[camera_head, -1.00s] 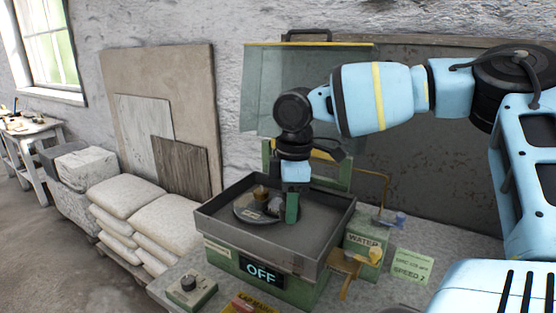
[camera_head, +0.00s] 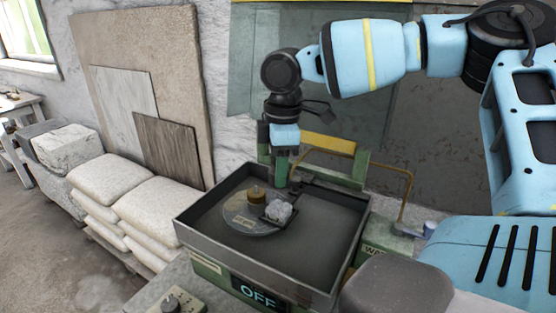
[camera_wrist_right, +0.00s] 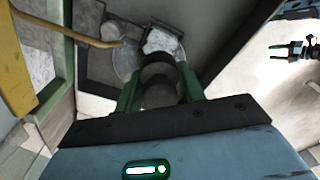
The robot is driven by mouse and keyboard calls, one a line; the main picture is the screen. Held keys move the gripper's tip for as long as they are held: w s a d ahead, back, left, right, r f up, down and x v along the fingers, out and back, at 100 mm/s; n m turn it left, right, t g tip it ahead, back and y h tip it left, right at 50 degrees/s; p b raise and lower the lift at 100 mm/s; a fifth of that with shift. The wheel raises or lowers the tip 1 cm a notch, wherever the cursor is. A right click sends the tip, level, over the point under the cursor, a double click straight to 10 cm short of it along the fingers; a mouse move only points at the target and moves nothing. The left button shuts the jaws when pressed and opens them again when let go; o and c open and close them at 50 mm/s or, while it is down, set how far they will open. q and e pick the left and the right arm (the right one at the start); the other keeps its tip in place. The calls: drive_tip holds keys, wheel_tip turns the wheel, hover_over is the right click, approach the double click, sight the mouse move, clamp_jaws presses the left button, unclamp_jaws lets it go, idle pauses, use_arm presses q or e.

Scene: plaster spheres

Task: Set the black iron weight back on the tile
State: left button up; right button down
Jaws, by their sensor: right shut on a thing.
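My right gripper (camera_head: 281,175) points down over the back part of the grey tray, behind the turntable disc (camera_head: 237,222). In the right wrist view its green fingers are shut on a dark rounded piece, which looks like the black iron weight (camera_wrist_right: 158,72). The gripper hides most of this piece in the head view. I cannot tell for sure which surface is the tile. My left gripper (camera_wrist_right: 275,51) shows small at the wrist view's right edge, its jaw state unclear.
The tray's raised walls (camera_head: 325,250) surround the disc; its right floor is bare. A yellow-topped green frame (camera_head: 327,143) and a bent tube (camera_head: 408,190) stand close behind. Sacks (camera_head: 155,210) and leaning slabs (camera_head: 166,150) are at the left.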

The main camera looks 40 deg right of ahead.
use_arm(q)
drive_tip(key=shift+s+a, duration=0.1)
drive_tip(key=shift+s, duration=0.05)
use_arm(e)
drive_tip(key=shift+s+a+r, duration=0.15)
use_arm(q)
drive_tip(key=shift+f, duration=0.2)
use_arm(e)
drive_tip(key=b, duration=0.2)
hover_over(278, 208)
drive_tip(key=shift+f, duration=2.7)
use_arm(q)
drive_tip(key=shift+s+f, duration=0.5)
drive_tip(key=shift+f, duration=0.4)
use_arm(e)
drive_tip(key=shift+f, duration=0.15)
use_arm(q)
drive_tip(key=shift+s+f, duration=0.2)
drive_tip(key=shift+s, duration=0.05)
drive_tip(key=shift+s+f+g, duration=0.15)
drive_tip(key=shift+f+g, duration=0.15)
use_arm(e)
drive_tip(key=shift+f, duration=0.65)
